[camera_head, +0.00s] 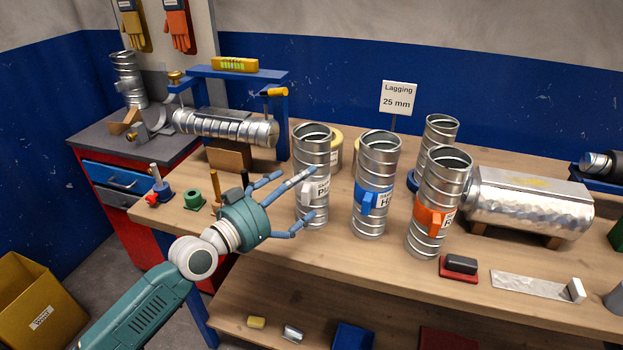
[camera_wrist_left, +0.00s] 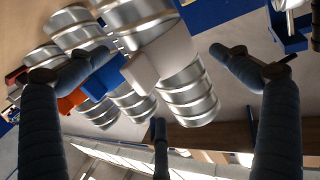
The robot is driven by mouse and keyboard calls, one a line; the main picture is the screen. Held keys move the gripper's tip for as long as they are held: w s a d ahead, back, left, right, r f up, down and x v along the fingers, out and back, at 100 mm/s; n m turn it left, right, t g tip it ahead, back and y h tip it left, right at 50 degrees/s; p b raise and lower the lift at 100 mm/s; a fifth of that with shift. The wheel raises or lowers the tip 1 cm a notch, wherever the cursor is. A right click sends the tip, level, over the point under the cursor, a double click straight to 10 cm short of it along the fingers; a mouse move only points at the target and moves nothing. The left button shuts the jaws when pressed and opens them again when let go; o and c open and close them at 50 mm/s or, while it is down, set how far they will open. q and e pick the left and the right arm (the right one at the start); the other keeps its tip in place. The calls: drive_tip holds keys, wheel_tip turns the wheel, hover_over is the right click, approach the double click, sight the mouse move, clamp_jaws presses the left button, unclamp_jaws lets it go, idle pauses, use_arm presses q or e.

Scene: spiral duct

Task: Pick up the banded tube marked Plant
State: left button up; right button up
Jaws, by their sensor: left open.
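In the left wrist view the white-banded tube (camera_wrist_left: 188,92) shows between the spread fingers.
A blue-banded tube (camera_head: 376,165) and an orange-banded tube (camera_head: 443,180) stand to the right, with another tube (camera_head: 440,130) behind. A horizontal duct (camera_head: 225,127) lies behind left. Small posts (camera_head: 193,199) stand left. A "Lagging 25 mm" sign (camera_head: 398,97) stands behind.

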sight(306, 184)
use_arm(q)
drive_tip(key=p+x, duration=0.1)
drive_tip(key=x, duration=0.4)
drive_tip(key=shift+w+d+f, duration=0.1)
drive_tip(key=shift+d+f, duration=0.05)
drive_tip(key=shift+d, duration=0.15)
drive_tip(key=shift+a, duration=0.1)
drive_tip(key=c, duration=1.2)
